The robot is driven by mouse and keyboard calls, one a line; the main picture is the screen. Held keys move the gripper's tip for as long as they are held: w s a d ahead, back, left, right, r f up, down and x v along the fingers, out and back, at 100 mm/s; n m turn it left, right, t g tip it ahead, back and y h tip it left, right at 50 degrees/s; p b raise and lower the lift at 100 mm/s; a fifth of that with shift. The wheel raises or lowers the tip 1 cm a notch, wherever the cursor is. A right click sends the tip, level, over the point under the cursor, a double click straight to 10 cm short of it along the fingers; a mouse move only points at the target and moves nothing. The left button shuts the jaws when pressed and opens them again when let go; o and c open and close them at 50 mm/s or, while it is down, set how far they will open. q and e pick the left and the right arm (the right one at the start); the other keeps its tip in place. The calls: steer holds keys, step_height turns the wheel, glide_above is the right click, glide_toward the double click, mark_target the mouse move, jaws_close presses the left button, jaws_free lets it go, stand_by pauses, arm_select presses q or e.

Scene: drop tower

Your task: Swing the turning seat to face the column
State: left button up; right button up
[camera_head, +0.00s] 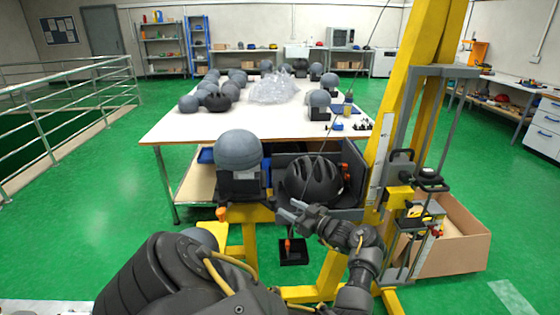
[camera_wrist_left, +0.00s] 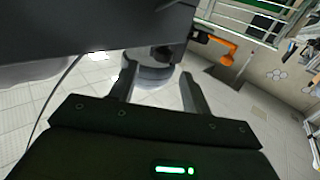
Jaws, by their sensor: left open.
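A grey headform (camera_head: 239,150) sits upright on a dark block (camera_head: 240,187) with a white label, above a yellow beam; this block looks like the turning seat, but its facing is hard to tell. The yellow column (camera_head: 408,95) rises to its right. A black helmet (camera_head: 313,181) rests in a grey tray (camera_head: 348,212) between them. My left gripper (camera_head: 286,212) is open and empty in front of the helmet, right of the block and apart from it. In the left wrist view its two fingers (camera_wrist_left: 158,88) are spread, with a round grey shape beyond them. My right gripper is not in view.
An orange lever (camera_head: 345,171) stands at the tray's right. A small black box (camera_head: 293,257) with an orange knob is below the gripper. A cardboard box (camera_head: 458,240) lies right of the column. A white table (camera_head: 200,124) with headforms is behind.

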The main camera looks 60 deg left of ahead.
arm_select(q)
steer(key=v, duration=0.3)
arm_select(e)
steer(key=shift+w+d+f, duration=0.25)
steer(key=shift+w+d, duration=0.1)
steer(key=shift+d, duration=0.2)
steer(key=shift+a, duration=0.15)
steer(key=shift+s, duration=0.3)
